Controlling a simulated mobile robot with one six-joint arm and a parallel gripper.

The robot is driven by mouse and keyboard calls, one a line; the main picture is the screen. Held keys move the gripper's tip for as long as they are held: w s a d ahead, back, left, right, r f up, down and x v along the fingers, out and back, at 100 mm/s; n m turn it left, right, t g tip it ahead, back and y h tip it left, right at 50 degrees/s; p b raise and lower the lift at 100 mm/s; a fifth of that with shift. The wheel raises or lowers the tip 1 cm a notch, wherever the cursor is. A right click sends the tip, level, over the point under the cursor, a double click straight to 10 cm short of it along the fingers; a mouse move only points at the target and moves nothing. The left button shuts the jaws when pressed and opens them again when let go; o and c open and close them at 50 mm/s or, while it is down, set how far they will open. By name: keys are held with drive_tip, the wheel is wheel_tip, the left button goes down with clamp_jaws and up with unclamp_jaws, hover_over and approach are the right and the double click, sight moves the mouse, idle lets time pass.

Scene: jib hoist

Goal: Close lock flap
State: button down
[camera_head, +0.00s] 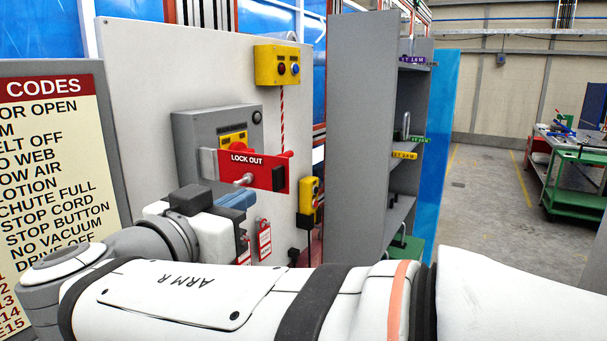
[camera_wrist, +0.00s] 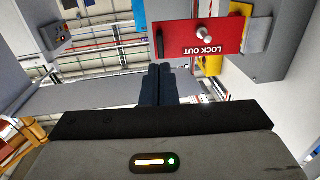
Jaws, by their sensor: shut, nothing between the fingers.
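The lock flap (camera_head: 226,170) is a red plate marked LOCK OUT, in front of a grey switch box (camera_head: 187,140). A metal pin stands out from its face, and it has a dark grip near its right end. A yellow plate with a red part shows above the flap. In the wrist view the flap (camera_wrist: 175,40) appears upside down at the top. My gripper (camera_wrist: 161,68) is shut and empty, its dark fingertips just below the flap's edge in that picture. I cannot tell whether they touch it. In the head view my arm's end is below the flap.
A yellow button box (camera_head: 277,66) is above right on the panel (camera_head: 140,60), and another yellow box (camera_head: 308,195) is at its right edge. Red tags (camera_head: 264,240) hang below the flap. A grey shelf unit (camera_head: 360,130) stands to the right.

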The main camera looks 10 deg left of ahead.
sight(273, 183)
drive_tip(key=p+x, duration=0.2)
drive_tip(key=x, duration=0.4)
drive_tip(key=shift+w+p, duration=0.15)
drive_tip(key=shift+p, duration=0.15)
drive_tip(key=shift+f+y+b, duration=0.2)
drive_tip(key=shift+y+b, duration=0.1)
drive_tip(key=shift+b, duration=0.45)
